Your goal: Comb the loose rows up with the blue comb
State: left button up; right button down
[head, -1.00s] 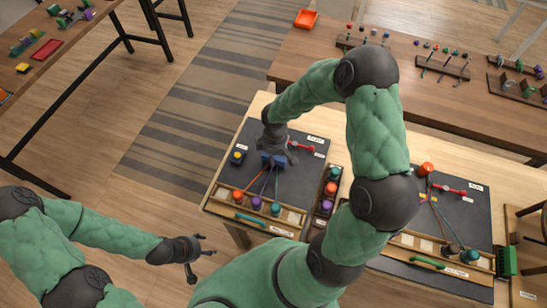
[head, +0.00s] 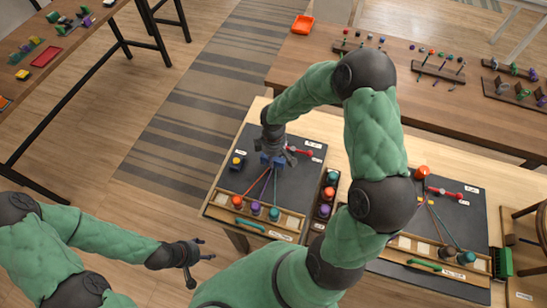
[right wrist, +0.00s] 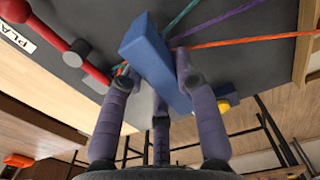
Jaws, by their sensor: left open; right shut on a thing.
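The blue comb (head: 268,159) is in my right gripper (head: 276,158), over the upper part of the left dark board (head: 301,180). In the right wrist view the comb (right wrist: 153,58) shows as a blue block between the fingers of my right gripper (right wrist: 155,85). Orange, purple and teal cords (head: 268,183) run from the bobbins at the board's near edge up to the comb. The rows beyond it are mostly hidden by the comb and gripper. A red lever (head: 300,152) lies just right of the comb. My left gripper (head: 190,262) is open and empty, left of the board.
A yellow-topped button (head: 237,161) sits on the board's left. A rack of spare bobbins (head: 325,194) stands right of the board. A second board (head: 466,218) with cords and a red lever lies further right. A green brush (head: 503,262) stands beside it.

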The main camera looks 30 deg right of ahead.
jog(key=shift+s+a+r+p, duration=0.1)
jog(key=shift+r+p, duration=0.75)
jog(key=shift+r, duration=0.4)
jog(key=shift+s+a+r+p, duration=0.15)
jog(key=shift+r+p, duration=0.65)
jog(key=shift+r, duration=0.45)
jog(key=shift+s+a+r+p, duration=0.1)
jog(key=shift+r+p, duration=0.75)
jog(key=shift+r, duration=0.4)
jog(key=shift+w+f, duration=0.1)
jog(key=shift+w+a+f+b, duration=0.1)
jog(key=shift+f+b, duration=0.05)
jog(key=shift+b, duration=0.15)
jog(key=w+a+f+m+b, duration=0.1)
jog(key=a+m+b, duration=0.1)
jog(key=w+a+f+m+b, duration=0.1)
jog(key=a+m+b, duration=0.1)
jog(key=b, duration=0.1)
jog(key=w+a+f+m+b, duration=0.1)
jog(key=a+m+b, duration=0.1)
jog(key=a+m, duration=0.1)
jog(key=shift+w+a+f+b, duration=0.1)
jog(key=shift+w+f+b, duration=0.2)
jog(key=shift+f, duration=0.05)
jog(key=shift+w+a+m, duration=0.15)
jog(key=shift+a+m, duration=0.3)
jog(key=shift+m, duration=0.05)
